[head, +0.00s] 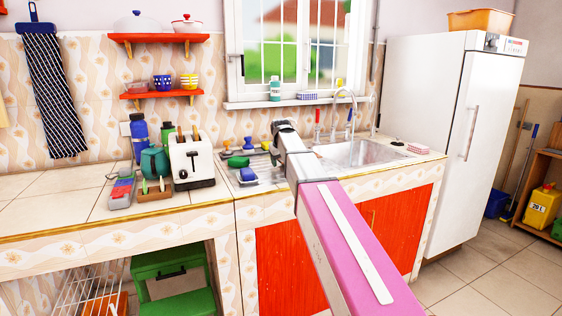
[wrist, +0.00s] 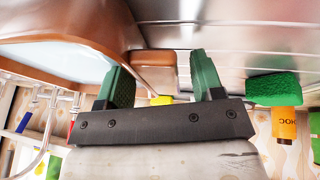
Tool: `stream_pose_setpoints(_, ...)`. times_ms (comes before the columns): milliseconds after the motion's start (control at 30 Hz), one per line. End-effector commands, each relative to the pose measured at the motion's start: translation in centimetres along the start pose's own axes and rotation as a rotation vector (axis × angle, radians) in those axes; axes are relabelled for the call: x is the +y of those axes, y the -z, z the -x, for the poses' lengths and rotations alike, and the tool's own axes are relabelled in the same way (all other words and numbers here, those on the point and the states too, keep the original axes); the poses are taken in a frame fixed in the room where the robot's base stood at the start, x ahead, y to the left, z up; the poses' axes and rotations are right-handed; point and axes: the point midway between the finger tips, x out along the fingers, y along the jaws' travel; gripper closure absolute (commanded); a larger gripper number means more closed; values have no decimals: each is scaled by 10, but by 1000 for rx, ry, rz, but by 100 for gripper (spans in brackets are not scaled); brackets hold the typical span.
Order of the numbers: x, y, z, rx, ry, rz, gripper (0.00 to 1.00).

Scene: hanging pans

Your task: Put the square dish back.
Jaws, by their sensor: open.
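The square dish, brown with a pale inside, a rounded corner and a short tab handle (wrist: 153,77), fills the upper left of the wrist view (wrist: 122,30). I cannot make it out in the head view, where my arm covers part of the counter. My gripper (wrist: 163,78) has green fingers, spread apart. The handle is between the fingers, nearer the left one, with a clear gap to the right one. I cannot tell whether the left finger touches the dish. In the head view my gripper (head: 284,128) is over the counter, left of the sink.
The steel sink (head: 365,152) lies right of my gripper, below the window. A toaster (head: 192,162) stands on the counter to the left. Red shelves (head: 158,38) hang on the wall.

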Motion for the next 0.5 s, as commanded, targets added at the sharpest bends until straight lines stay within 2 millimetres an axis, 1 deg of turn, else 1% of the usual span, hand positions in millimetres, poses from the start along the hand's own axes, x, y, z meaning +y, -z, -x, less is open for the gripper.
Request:
stream_pose_setpoints(167, 0, 0, 13, 2, -1, 0, 39)
stream_pose_setpoints(267, 0, -1, 29, 2, 0, 0, 39)
stream_pose_setpoints(500, 0, 0, 74, 2, -1, 0, 39)
